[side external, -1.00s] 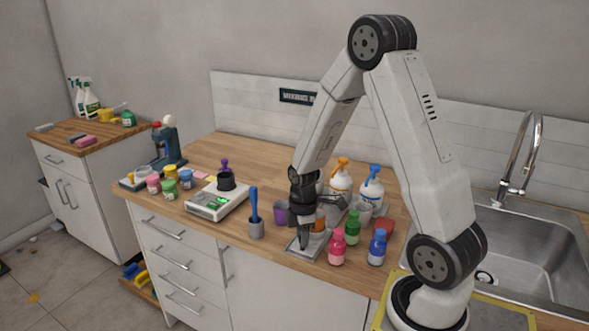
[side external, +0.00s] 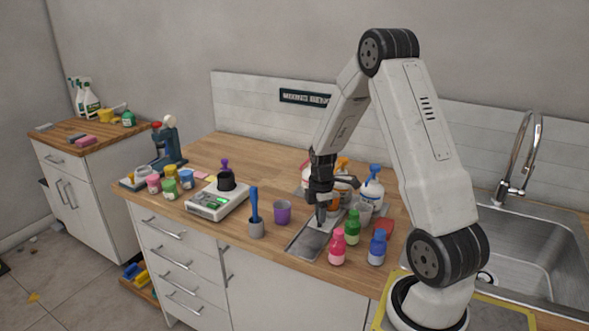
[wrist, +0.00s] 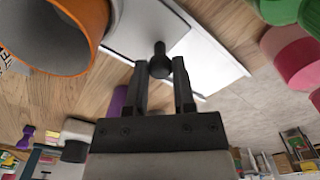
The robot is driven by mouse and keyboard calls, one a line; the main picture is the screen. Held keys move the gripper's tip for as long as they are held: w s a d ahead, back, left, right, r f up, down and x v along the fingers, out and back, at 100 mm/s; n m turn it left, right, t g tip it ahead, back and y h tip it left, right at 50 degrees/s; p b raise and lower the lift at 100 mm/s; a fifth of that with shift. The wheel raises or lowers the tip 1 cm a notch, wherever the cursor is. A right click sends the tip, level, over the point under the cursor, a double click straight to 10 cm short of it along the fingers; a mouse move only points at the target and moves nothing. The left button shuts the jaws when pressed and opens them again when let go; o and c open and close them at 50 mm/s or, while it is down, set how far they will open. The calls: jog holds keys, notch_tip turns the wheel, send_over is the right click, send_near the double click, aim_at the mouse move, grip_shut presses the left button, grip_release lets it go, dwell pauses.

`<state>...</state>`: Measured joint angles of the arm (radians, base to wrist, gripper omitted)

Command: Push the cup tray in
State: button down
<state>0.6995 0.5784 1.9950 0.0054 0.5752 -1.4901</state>
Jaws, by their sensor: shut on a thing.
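A metal tray piece (side external: 308,243) lies in the counter near its front edge, its bare silver surface showing. In the wrist view its pale flat plate (wrist: 213,60) is under my gripper. A dark knob (wrist: 160,62) stands on the plate between my fingertips. My gripper (side external: 321,224) points down at the far part of the metal piece and is shut on the knob. An orange-rimmed cup (wrist: 55,35) is close to my gripper in the wrist view. In the side view it is largely hidden behind my gripper.
A purple cup (side external: 282,212) and a grey holder (side external: 256,228) stand left. Pink (side external: 337,248), green (side external: 352,228) and blue (side external: 377,247) bottles stand close on the right. Pump bottles (side external: 371,188) are behind. A scale (side external: 217,200) is farther left.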

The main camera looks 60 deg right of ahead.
jog(key=c, duration=0.6)
grip_release()
jog(key=shift+d, duration=0.4)
jog(key=shift+o, duration=0.8)
jog(key=shift+a, duration=0.15)
jog(key=shift+r, duration=3.95)
jog(key=shift+a, duration=0.1)
jog(key=s+a+m+t, duration=0.2)
jog(key=a+m, duration=0.7)
jog(key=a, duration=1.7)
jog(key=shift+s+f+t, duration=0.25)
jog(key=shift+s+t, duration=0.05)
jog(key=shift+s, duration=0.15)
